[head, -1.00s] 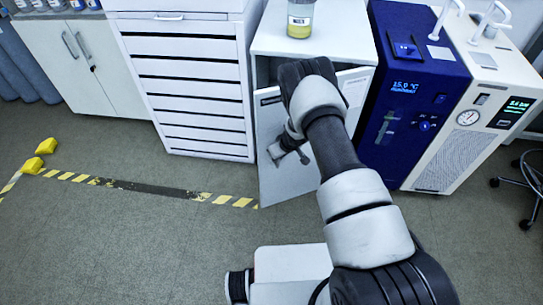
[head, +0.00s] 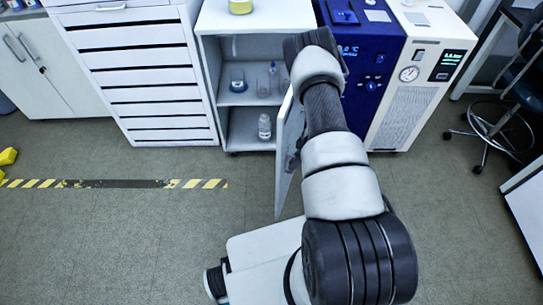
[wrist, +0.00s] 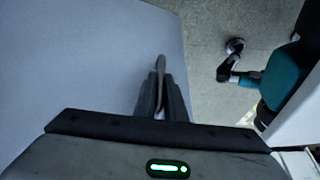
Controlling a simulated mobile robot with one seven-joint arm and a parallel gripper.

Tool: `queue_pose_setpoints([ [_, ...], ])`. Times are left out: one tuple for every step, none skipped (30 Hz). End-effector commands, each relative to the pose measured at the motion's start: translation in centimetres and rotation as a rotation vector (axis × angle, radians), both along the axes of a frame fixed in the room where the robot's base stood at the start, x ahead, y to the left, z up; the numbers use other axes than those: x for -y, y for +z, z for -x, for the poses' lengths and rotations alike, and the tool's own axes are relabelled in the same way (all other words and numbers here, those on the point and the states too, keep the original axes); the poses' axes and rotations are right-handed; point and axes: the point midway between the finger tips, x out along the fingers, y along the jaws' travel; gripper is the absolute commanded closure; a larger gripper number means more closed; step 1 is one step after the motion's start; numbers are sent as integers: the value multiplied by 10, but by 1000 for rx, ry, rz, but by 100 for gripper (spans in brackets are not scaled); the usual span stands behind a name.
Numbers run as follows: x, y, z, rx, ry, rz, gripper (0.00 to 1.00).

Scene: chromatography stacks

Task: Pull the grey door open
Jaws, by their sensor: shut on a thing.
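The grey door (head: 287,160) stands swung well out from the white cabinet (head: 207,85), hinged on the cabinet's right side and seen nearly edge-on. The cabinet's shelves show. In the wrist view the door's face (wrist: 80,75) fills the left. My gripper (wrist: 160,90) is shut on the door handle (wrist: 160,65), a narrow bar near the door's free edge. In the head view my arm and the door hide most of the gripper and handle.
Inside the cabinet are a bottle (head: 264,127) and other glassware. A white drawer unit (head: 150,80) stands left, a blue chiller (head: 370,75) right. Floor left of the door is clear.

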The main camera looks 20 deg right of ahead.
Motion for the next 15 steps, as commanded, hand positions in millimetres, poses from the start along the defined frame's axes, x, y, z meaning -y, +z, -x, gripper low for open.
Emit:
queue_pose_setpoints([
  [12, -2, 7, -1, 30, -2, 100],
  [18, -2, 10, -1, 51, -2, 100],
  [26, -2, 14, -1, 73, -2, 100],
  [32, -2, 17, -1, 90, -2, 100],
  [37, -2, 20, 0, 106, -1, 100],
  [43, -2, 23, -1, 126, -2, 100],
  [47, -2, 25, -1, 138, -2, 100],
  [51, -2, 26, -1, 150, -2, 100],
  [57, -2, 28, -1, 164, -2, 100],
  [60, -2, 30, -2, 173, -1, 100],
  [63, -2, 31, -1, 181, -2, 100],
  [65, -1, 32, -1, 190, -2, 100],
  [67, -1, 32, -2, 197, -2, 100],
  [69, -1, 33, -2, 202, -2, 100],
  [71, -1, 34, -1, 208, -1, 100],
])
